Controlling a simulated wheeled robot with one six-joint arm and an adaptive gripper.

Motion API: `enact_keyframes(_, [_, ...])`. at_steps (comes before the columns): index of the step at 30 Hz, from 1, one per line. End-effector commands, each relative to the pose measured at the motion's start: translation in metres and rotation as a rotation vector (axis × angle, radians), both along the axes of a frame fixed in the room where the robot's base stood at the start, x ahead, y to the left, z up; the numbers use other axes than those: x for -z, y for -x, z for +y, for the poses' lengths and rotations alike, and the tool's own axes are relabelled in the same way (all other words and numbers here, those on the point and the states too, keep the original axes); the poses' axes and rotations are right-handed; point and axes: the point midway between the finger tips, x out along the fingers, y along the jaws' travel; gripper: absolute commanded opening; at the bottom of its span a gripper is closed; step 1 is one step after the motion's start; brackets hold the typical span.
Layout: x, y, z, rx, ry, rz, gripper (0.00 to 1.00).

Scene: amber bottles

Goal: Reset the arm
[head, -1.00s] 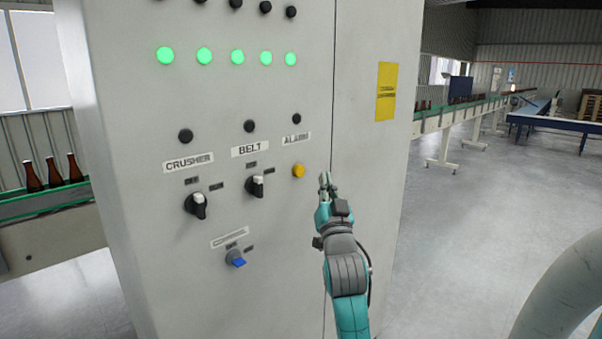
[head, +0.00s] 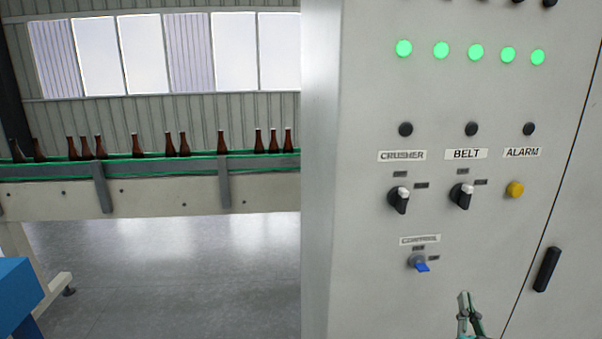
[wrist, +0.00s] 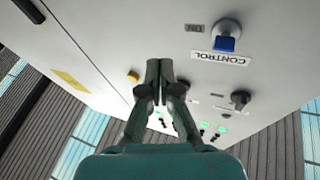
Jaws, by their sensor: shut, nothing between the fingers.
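My gripper (head: 465,300) shows at the bottom of the head view, in front of the lower part of a grey control cabinet (head: 330,200). Its fingers are together with nothing between them. In the wrist view the shut fingertips (wrist: 159,68) point toward the cabinet face, which appears upside down. The blue CONTROL switch (head: 420,263) is above and left of my gripper in the head view; it also shows in the wrist view (wrist: 226,40). The CRUSHER knob (head: 399,198), BELT knob (head: 462,194) and yellow ALARM button (head: 515,189) sit higher up. No contact with the cabinet is visible.
Several green lamps (head: 476,52) glow on the cabinet. A black door handle (head: 546,269) is right of my gripper. A conveyor (head: 150,203) with amber bottles (head: 221,143) runs at the left. A blue object (head: 18,290) stands at lower left. Open floor (head: 200,280) lies below the conveyor.

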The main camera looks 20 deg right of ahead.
Motion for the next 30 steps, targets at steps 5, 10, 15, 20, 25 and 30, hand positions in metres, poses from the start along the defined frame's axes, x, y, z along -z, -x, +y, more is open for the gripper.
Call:
enact_keyframes(5, [0.058,0.018,0.060,-0.089,-0.024,0.084,0.00])
enact_keyframes(10, [0.100,0.045,0.112,-0.171,-0.039,0.156,0.00])
enact_keyframes(15, [0.135,0.080,0.159,-0.249,-0.050,0.229,0.00])
enact_keyframes(20, [0.160,0.120,0.199,-0.323,-0.058,0.298,0.00])
enact_keyframes(25, [0.179,0.167,0.233,-0.399,-0.061,0.372,0.00])
enact_keyframes(30, [0.189,0.217,0.260,-0.473,-0.059,0.447,0.00])
